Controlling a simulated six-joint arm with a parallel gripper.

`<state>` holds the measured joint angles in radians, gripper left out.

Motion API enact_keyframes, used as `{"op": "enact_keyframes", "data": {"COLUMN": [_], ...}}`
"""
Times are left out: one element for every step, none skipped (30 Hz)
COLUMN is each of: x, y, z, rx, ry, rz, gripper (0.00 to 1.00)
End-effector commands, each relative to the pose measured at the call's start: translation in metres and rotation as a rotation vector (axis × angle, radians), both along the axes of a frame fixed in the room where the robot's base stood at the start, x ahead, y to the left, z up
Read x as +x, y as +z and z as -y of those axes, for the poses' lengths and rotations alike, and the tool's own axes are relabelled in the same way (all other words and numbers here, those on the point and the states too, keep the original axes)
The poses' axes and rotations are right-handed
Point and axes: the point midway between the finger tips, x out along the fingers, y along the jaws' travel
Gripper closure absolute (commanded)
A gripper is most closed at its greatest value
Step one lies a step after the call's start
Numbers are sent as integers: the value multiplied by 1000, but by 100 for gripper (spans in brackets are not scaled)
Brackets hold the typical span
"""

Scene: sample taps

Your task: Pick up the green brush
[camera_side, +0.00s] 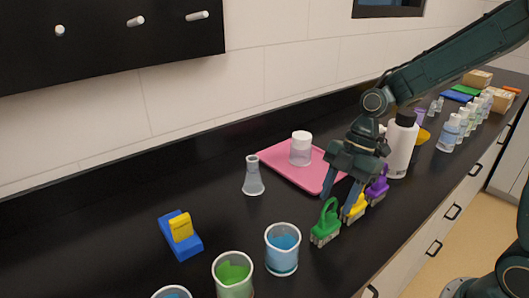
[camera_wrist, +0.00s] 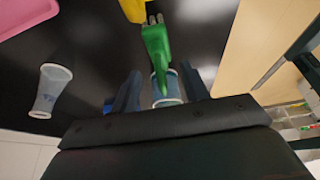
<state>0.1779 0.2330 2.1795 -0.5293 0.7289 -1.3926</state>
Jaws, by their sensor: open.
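The green brush (camera_side: 326,222) stands on the black counter, bristle block down and handle up, at the near end of a row of brushes. In the wrist view the green brush (camera_wrist: 156,46) lies just ahead of my gripper's fingertips, its handle in line with the gap. My gripper (camera_side: 341,195) is open and points down above the brushes, with nothing held. Its two dark fingers also show in the wrist view (camera_wrist: 160,76). I cannot tell the exact height between fingertips and handle.
A yellow brush (camera_side: 354,209) and a purple brush (camera_side: 377,188) stand close behind the green one. A blue beaker (camera_side: 282,252) and a green beaker (camera_side: 233,277) are to its left. A flask (camera_side: 253,178), pink tray (camera_side: 275,160) and white bottle (camera_side: 401,150) stand farther back.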

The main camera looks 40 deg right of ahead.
Motion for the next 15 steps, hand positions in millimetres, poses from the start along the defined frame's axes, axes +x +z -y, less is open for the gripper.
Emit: {"op": "enact_keyframes", "data": {"x": [0,0,0,0,0,0,0,0,0,-1,-1,0,0,0,-1], "y": [-1,-1,-1,-1,-1,-2,-3,-4,-7,-9,-12,-15,-18,-21,-26], "z": [0,0,0,0,0,-1,-1,-2,-3,-5,-6,-8,-10,-12,-14], "rx": [0,0,0,0,0,0,0,0,0,0,0,1,1,1,1], "ry": [0,0,0,0,-1,-1,-1,-1,0,-1,0,0,2,2,1], "rz": [0,0,0,0,0,0,-1,-1,-2,-4,-4,-3,-4,-4,-4], "gripper": [55,55,55,55,55,55,55,55,55,55,55,55,55,55,55]}}
